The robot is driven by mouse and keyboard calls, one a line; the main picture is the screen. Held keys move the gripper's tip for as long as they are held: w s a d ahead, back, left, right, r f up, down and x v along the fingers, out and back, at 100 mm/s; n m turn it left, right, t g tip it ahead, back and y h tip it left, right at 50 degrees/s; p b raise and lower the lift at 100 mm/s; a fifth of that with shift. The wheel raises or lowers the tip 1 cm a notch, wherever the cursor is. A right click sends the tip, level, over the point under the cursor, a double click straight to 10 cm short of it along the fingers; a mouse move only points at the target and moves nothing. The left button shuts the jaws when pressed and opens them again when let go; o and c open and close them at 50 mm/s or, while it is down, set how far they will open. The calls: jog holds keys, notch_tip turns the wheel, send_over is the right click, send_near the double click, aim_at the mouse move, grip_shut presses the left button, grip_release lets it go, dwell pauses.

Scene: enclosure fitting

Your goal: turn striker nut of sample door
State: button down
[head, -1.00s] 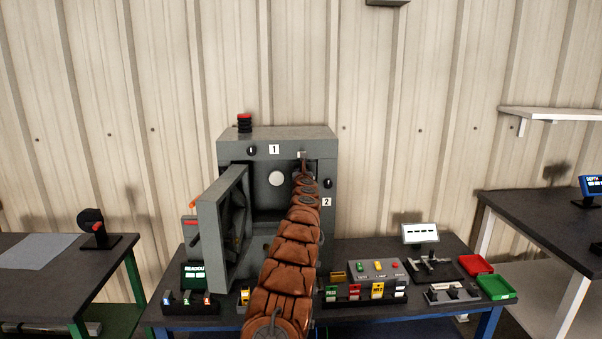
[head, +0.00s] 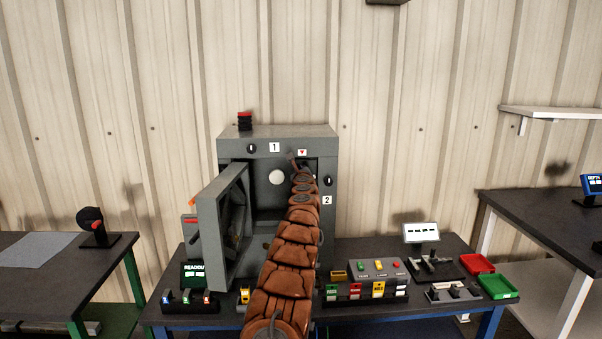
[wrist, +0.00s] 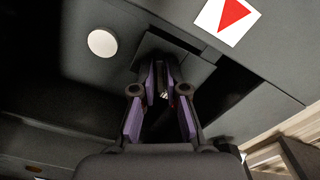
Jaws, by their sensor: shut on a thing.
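The grey enclosure (head: 276,133) stands on the middle bench with its sample door (head: 209,240) swung open to the left. My gripper (head: 294,158) is at the upper right of the front opening, just below a red triangle mark (head: 302,152). In the wrist view my gripper (wrist: 161,82) has its purple-padded fingers closed together at a dark plate beside a slot. A small light bit of metal (wrist: 164,95), apparently the striker nut, shows between the fingers. The fingers hide most of it. The red triangle label (wrist: 230,15) appears tilted at upper right.
A round white disc (head: 276,177) is inside the enclosure. A black knob (head: 327,181) is on the right of its front. A readout (head: 194,274), switch panels (head: 378,268) and red (head: 476,264) and green (head: 497,287) trays crowd the bench. The open door stands left of my arm.

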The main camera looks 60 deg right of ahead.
jog(key=shift+f+n+b, duration=0.15)
jog(key=shift+n+b, duration=1.6)
jog(key=shift+n, duration=4.2)
jog(key=shift+f+n+b, duration=0.1)
jog(key=shift+n+b, duration=1.6)
jog(key=shift+n, duration=4.25)
jog(key=c, duration=1.2)
grip_release()
jog(key=shift+f, duration=0.1)
jog(key=shift+c, duration=0.2)
jog(key=shift+a+f, duration=0.1)
